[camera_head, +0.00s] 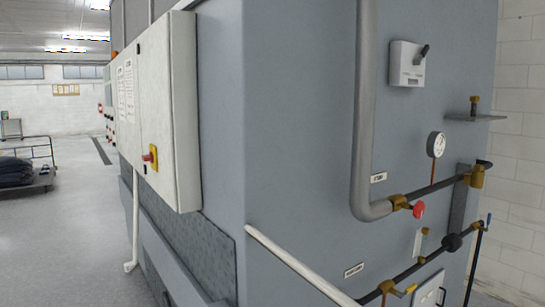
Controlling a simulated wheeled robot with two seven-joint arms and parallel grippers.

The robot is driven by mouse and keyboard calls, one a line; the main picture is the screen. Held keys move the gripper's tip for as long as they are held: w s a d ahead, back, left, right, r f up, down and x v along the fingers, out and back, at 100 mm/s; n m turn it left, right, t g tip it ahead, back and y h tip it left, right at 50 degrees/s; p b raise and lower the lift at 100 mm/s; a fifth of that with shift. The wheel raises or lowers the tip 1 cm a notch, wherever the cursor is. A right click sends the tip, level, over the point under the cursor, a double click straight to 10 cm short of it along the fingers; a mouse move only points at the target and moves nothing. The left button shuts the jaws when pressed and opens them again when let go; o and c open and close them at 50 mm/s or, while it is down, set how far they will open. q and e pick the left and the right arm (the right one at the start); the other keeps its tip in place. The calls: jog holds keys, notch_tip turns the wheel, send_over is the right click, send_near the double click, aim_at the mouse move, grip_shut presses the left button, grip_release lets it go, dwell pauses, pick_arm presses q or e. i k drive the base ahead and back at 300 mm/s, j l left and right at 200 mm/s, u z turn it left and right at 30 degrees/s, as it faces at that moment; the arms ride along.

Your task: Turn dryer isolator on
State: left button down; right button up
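A white switch box (406,64) with a dark lever (424,51) is fixed high on the grey machine's right-hand face. The lever sticks out and points up to the right. A red and yellow rotary switch (151,157) sits on the door of a pale control cabinet (158,110) on the machine's left-hand face. The labels are too small to read, so I cannot tell which of the two is the dryer isolator. Neither of my grippers is in view.
A thick grey pipe (364,110) runs down to a red-handled valve (419,209). A pressure gauge (436,145), brass fittings and dark pipes crowd the lower right. A white rail (290,260) slants across the front. Open floor (75,230) lies left; a trolley (30,160) stands further back.

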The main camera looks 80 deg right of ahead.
aim_at(149, 158)
jog(key=z, duration=2.05)
jog(key=i+j, duration=0.3)
jog(key=i, duration=0.2)
